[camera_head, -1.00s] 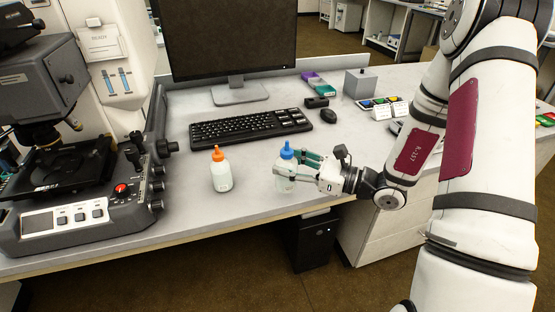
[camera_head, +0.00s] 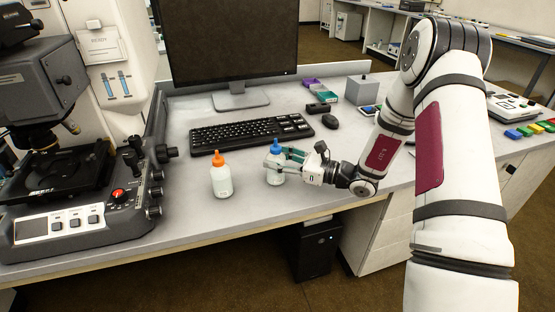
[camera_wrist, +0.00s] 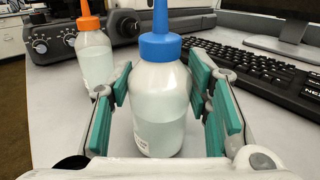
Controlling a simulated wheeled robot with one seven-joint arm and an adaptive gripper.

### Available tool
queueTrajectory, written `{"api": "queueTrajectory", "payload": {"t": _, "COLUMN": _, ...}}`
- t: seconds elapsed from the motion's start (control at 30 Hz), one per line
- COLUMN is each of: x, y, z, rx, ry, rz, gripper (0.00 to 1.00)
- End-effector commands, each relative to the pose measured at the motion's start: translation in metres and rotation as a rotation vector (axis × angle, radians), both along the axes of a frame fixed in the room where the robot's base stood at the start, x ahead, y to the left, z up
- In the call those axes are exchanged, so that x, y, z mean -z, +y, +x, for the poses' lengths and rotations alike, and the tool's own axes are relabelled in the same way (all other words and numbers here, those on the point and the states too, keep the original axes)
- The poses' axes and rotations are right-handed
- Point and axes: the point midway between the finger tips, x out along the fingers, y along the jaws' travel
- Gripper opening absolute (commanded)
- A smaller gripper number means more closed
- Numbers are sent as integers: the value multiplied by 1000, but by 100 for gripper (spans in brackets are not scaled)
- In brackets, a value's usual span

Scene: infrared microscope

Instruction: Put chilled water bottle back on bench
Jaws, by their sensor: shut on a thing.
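The bottle with the blue cap (camera_head: 275,168) is at the bench's front half, right of the orange-capped bottle. My gripper (camera_head: 282,166) reaches in from the right and is shut on it. In the wrist view the blue-capped bottle (camera_wrist: 160,100) stands upright between the green finger pads, part full of pale liquid. The orange-capped bottle (camera_head: 221,178) stands apart to its left and also shows in the wrist view (camera_wrist: 92,55). The bench (camera_head: 200,222) lies beneath both. Whether the held bottle's base touches the bench I cannot tell.
A keyboard (camera_head: 250,134) and monitor (camera_head: 229,45) are behind the bottles, with a mouse (camera_head: 330,121) to the right. The microscope (camera_head: 75,180) fills the left. A grey box (camera_head: 362,88) stands at the back right. Bare bench lies in front of the bottles.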

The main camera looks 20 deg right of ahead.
Motion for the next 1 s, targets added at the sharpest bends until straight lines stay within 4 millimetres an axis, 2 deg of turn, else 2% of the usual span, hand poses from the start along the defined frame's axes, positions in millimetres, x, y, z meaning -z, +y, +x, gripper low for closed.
{"api": "queueTrajectory", "payload": {"t": 0.3, "x": 2, "y": 0, "z": 0, "rx": 0, "ry": -2, "rz": 1, "gripper": 16}}
{"api": "queueTrajectory", "payload": {"t": 0.33, "x": 2, "y": 0, "z": 0, "rx": 0, "ry": -1, "rz": 0, "gripper": 52}}
{"api": "queueTrajectory", "payload": {"t": 0.4, "x": 2, "y": 0, "z": 0, "rx": 0, "ry": -1, "rz": -1, "gripper": 65}}
{"api": "queueTrajectory", "payload": {"t": 0.8, "x": -3, "y": -1, "z": -1, "rx": 1, "ry": -1, "rz": -1, "gripper": 65}}
{"api": "queueTrajectory", "payload": {"t": 1.0, "x": -2, "y": -26, "z": -20, "rx": 6, "ry": -1, "rz": -1, "gripper": 65}}
